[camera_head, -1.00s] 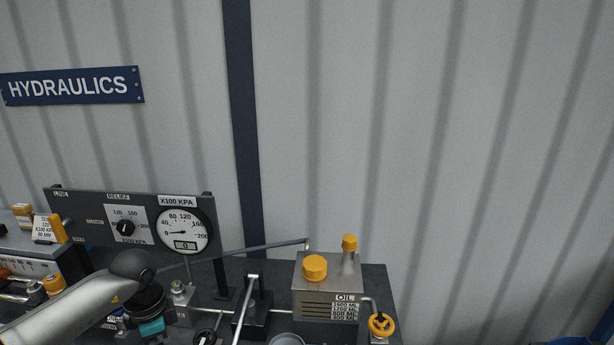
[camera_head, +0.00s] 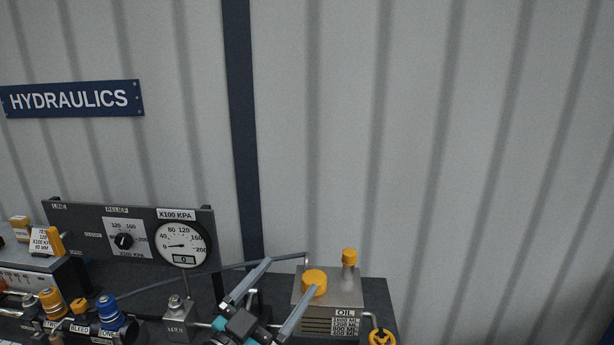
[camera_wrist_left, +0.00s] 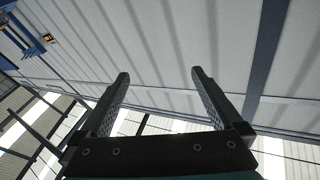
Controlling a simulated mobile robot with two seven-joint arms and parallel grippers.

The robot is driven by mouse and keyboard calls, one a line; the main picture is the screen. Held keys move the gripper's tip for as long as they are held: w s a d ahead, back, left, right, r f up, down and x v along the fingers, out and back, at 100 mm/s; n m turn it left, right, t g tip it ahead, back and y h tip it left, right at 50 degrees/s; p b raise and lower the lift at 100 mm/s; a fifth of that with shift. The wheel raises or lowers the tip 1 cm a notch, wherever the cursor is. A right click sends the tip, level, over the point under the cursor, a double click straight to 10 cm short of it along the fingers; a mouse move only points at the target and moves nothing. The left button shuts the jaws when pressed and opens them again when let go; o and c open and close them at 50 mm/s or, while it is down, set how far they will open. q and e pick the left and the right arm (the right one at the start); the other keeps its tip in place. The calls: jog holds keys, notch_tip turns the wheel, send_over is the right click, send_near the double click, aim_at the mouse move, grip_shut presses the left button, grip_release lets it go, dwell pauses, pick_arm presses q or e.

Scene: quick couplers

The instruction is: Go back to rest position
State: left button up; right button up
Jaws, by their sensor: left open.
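My left gripper (camera_head: 293,273) is at the bottom middle of the head view, its two fingers spread and pointing up and to the right. It overlaps the left part of the oil tank (camera_head: 330,318) in the picture; I cannot tell how far apart they are. In the left wrist view the gripper (camera_wrist_left: 160,75) is open, with nothing between its fingers and the corrugated wall behind. My right gripper is in neither view.
A gauge panel (camera_head: 85,232) stands at the back of the dark bench. Blue (camera_head: 108,308) and yellow (camera_head: 51,300) capped fittings are at lower left. A yellow handwheel (camera_head: 381,338) is right of the tank. The wall (camera_head: 450,150) above is clear.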

pick_arm(q)
jog(key=s+a+f+n+g+y, duration=0.1)
jog(key=s+a+f+n+y, duration=0.2)
jog(key=a+f+n+y, duration=0.25)
jog(key=s+a+f+n+g+y, duration=0.2)
jog(key=s+a+f+n+y, duration=0.15)
jog(key=a+y, duration=0.35)
jog(key=s+f+m+g+h, duration=0.1)
jog(key=s+f+g, duration=0.45)
jog(key=s, duration=0.45)
jog(key=s+f+m+g+h, duration=0.1)
jog(key=s+f+g, duration=0.45)
jog(key=s, duration=0.45)
notch_tip(320, 180, down, 32)
jog(key=s+r+b, duration=0.1)
jog(key=b, duration=1)
jog(key=s+a+f+g+b, duration=0.1)
jog(key=s+f+b, duration=0.4)
jog(key=f, duration=0.8)
jog(key=s+a+f+g+b, duration=0.1)
jog(key=s+f+b, duration=0.4)
jog(key=s+f, duration=0.6)
notch_tip(320, 180, down, 3)
jog(key=shift+r, duration=0.2)
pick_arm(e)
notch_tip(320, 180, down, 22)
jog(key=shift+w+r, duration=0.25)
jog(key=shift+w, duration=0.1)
